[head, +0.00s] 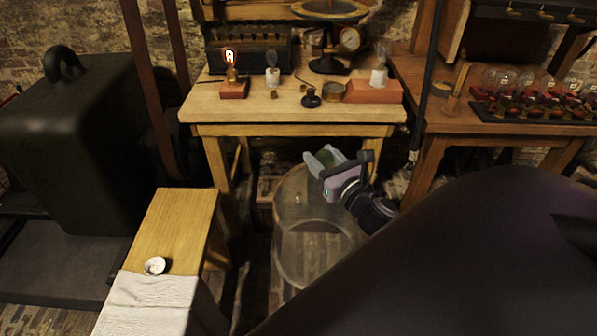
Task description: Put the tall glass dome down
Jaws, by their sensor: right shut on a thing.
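The tall glass dome (300,232) is a clear, wide cylinder in the middle of the head view, in front of the wooden table. The floor shows through it. My right gripper (328,160) is at its upper edge, shut on the dome. The exact contact is hard to see because the glass is clear. I cannot tell whether the dome's lower end touches the floor. My left gripper is not in view.
The wooden table (290,105) behind bears a lit bulb (230,62) and small items. A low bench (178,228) with a white cloth (145,305) and small round dish (156,265) stands left. A bulb rack (535,95) is at right.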

